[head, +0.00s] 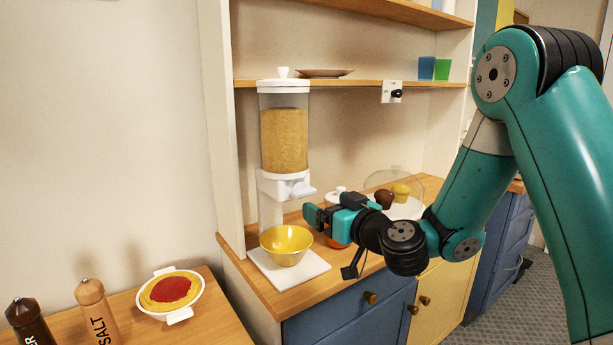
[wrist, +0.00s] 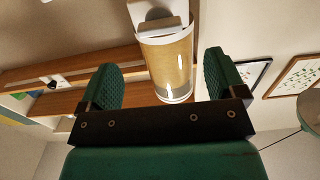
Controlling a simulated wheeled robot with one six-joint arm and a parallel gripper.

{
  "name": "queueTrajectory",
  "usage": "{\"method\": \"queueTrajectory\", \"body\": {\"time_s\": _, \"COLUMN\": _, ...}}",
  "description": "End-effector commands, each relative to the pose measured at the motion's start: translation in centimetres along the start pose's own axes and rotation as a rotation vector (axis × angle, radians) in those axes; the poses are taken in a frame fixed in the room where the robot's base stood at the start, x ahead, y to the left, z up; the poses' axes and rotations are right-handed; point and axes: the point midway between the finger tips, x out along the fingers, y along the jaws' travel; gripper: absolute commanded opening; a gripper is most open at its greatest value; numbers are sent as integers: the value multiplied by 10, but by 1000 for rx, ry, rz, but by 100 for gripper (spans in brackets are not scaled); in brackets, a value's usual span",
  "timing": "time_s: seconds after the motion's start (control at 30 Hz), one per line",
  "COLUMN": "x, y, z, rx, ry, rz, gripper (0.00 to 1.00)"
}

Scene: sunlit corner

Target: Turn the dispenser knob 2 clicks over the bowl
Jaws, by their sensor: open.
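The dispenser (head: 285,140) stands on the counter at the back left, with a clear body full of tan grain. Its white knob (head: 303,190) sticks out at the lower front. A yellow bowl (head: 287,246) sits on the white base below the spout. My gripper (head: 317,217) is open and empty, just right of the dispenser, below the knob and above the bowl's level, apart from both. In the wrist view the dispenser (wrist: 166,62) shows beyond and between the two open fingers (wrist: 160,84). The bowl is not in the wrist view.
A white dish (head: 172,292) with yellow and red food, a salt shaker (head: 95,310) and a dark shaker (head: 30,322) stand on the lower left surface. A shelf (head: 350,84) runs above. Muffins (head: 400,192) and an orange thing lie near my arm.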

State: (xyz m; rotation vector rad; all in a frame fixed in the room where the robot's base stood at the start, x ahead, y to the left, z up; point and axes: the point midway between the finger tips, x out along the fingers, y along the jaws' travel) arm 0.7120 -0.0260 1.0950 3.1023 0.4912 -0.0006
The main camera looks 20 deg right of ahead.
Motion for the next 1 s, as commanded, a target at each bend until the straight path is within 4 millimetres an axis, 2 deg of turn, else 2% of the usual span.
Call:
{"method": "queueTrajectory", "body": {"time_s": 0.03, "x": 10, "y": 0, "z": -8, "rx": 0, "ry": -2, "rz": -3, "gripper": 89}}
{"method": "queueTrajectory", "body": {"time_s": 0.2, "x": 40, "y": 0, "z": -8, "rx": 0, "ry": -1, "rz": -3, "gripper": 89}}
{"method": "queueTrajectory", "body": {"time_s": 0.5, "x": 76, "y": 0, "z": -4, "rx": 0, "ry": -1, "rz": -1, "gripper": 89}}
{"method": "queueTrajectory", "body": {"time_s": 0.93, "x": 83, "y": 0, "z": 0, "rx": 1, "ry": 1, "rz": 0, "gripper": 89}}
{"method": "queueTrajectory", "body": {"time_s": 0.97, "x": 83, "y": 0, "z": 0, "rx": 0, "ry": 1, "rz": 0, "gripper": 85}}
{"method": "queueTrajectory", "body": {"time_s": 1.0, "x": 83, "y": 0, "z": 0, "rx": 0, "ry": 1, "rz": 0, "gripper": 76}}
